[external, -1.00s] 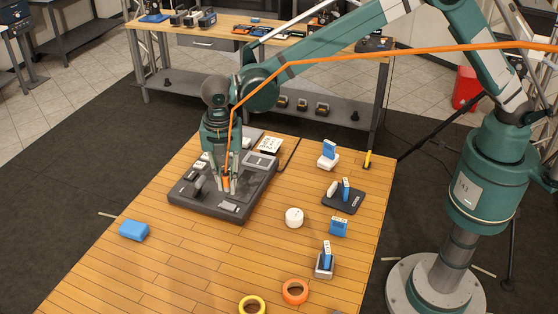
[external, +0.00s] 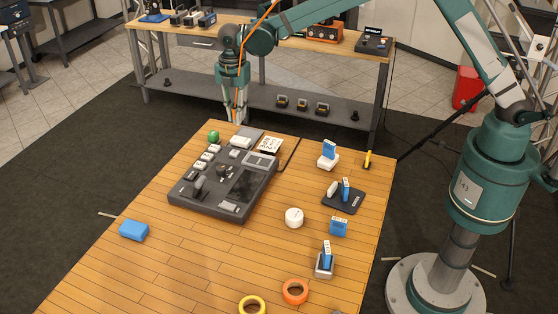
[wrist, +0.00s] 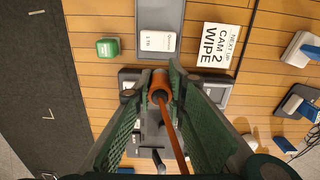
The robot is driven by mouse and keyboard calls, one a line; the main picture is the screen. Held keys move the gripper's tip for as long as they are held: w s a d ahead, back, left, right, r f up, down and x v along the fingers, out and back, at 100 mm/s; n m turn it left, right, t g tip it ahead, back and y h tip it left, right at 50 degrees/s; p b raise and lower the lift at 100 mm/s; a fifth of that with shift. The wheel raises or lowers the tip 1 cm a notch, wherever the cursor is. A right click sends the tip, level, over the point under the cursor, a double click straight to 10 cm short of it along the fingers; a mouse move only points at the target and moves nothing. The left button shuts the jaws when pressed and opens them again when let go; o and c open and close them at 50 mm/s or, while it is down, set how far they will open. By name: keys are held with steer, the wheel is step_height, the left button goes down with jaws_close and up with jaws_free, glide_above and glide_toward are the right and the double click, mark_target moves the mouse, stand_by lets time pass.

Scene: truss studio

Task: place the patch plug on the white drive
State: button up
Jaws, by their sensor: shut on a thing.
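In the wrist view, my gripper (wrist: 160,78) is shut on the orange patch plug (wrist: 159,86), whose orange cable trails toward the bottom of the picture. The plug is mostly hidden between the fingers in the external view. The grey console (external: 206,205) is partly hidden below the fingers in the wrist view.
A green object (external: 213,136) stands left of the drive. A white card (external: 270,145) reading CAM 2 WIPE lies to its right. Blue and white items, a white round puck (external: 294,217) and tape rolls (external: 295,291) occupy the right and near table. The left-front boards are mostly clear.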

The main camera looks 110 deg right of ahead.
steer(key=shift+s+d+r, duration=0.1)
steer(key=shift+s+d, duration=0.45)
steer(key=shift+d, duration=0.2)
steer(key=shift+s+d, duration=0.5)
steer(key=shift+d, duration=0.25)
glide_above(240, 139)
steer(key=shift+f, duration=3.15)
steer(key=shift+s, duration=0.1)
steer(key=shift+f+p, duration=0.35)
steer(key=shift+f, duration=1.5)
steer(key=shift+f, duration=0.15)
steer(key=o, duration=0.9)
steer(key=shift+c, duration=0.2)
